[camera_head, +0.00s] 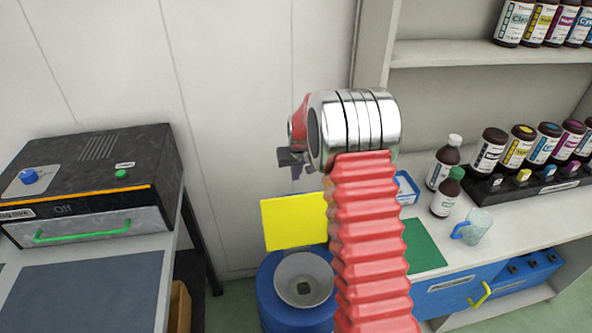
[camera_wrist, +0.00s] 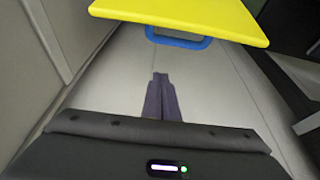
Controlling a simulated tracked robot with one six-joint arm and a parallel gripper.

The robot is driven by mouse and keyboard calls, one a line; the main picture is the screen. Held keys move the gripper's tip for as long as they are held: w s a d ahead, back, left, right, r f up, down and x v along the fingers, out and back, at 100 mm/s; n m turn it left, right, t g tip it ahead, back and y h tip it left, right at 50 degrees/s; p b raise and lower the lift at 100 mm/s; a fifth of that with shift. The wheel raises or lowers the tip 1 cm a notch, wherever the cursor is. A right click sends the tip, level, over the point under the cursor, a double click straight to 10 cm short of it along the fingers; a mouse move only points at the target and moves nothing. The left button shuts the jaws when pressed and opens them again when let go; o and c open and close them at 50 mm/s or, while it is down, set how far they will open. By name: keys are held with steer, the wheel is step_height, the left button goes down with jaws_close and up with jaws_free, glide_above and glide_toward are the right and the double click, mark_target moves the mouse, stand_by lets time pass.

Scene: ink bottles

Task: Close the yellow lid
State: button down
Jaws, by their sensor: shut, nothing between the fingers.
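The yellow lid (camera_head: 294,222) is a flat square panel. It stands raised, apparently open, just behind a blue drum (camera_head: 272,308) with a pale funnel (camera_head: 304,279) in its top. My red arm covers the right side of the lid and drum. In the wrist view the yellow lid (camera_wrist: 190,14) crosses the top, with a blue handle (camera_wrist: 178,41) along its near edge. My gripper (camera_wrist: 161,77) is shut and empty, apart from the lid and handle in that picture. In the head view my gripper (camera_head: 296,170) is partly hidden behind the wrist, above the lid.
A black machine (camera_head: 95,170) with a green-handled drawer stands on a bench at left. At right, a counter holds brown bottles (camera_head: 446,195), a glass mug (camera_head: 476,226) and a green mat (camera_head: 424,246). A shelf is above. Floor shows between bench and drum.

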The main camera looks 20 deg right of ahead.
steer(key=shift+s+a+f, duration=0.15)
steer(key=shift+s+f, duration=0.5)
steer(key=shift+f, duration=0.35)
steer(key=shift+s+a+f, duration=0.1)
steer(key=shift+s+f, duration=0.5)
steer(key=shift+f, duration=0.35)
